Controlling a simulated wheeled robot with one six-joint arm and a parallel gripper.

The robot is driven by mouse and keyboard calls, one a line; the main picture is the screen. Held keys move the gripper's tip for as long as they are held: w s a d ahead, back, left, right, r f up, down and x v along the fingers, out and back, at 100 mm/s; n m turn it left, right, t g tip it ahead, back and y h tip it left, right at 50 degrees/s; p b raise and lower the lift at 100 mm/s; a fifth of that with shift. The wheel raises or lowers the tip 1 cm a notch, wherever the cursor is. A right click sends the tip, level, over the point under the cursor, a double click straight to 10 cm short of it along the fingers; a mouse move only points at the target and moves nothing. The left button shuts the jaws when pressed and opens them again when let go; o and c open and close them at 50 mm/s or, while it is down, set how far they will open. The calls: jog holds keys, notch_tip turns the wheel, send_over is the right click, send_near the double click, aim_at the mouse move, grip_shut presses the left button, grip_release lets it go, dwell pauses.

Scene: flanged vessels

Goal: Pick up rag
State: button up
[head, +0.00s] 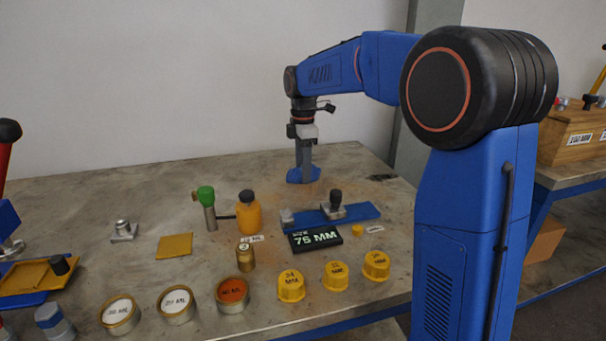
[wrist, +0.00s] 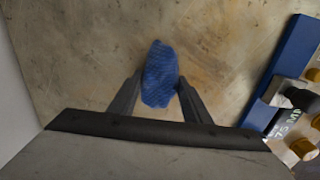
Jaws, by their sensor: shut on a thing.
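The rag is a small blue textured cloth (wrist: 160,76) between my gripper's two dark fingers in the wrist view. In the head view the rag (head: 296,175) shows as a blue patch at the back of the table, under the fingers. My gripper (head: 304,172) points straight down and is shut on the rag. In the wrist view the fingertips (wrist: 158,84) press on both sides of it. Whether the rag still touches the tabletop is hard to tell.
A blue plate with a clamp-like piece (head: 350,215) lies in front, right of the rag in the wrist view (wrist: 285,75). The table around the rag is clear.

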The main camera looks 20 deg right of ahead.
notch_tip(320, 180, up, 10)
dwell(0.6)
jog(key=o, duration=0.4)
jog(key=shift+c, duration=1.4)
jog(key=shift+d, duration=0.1)
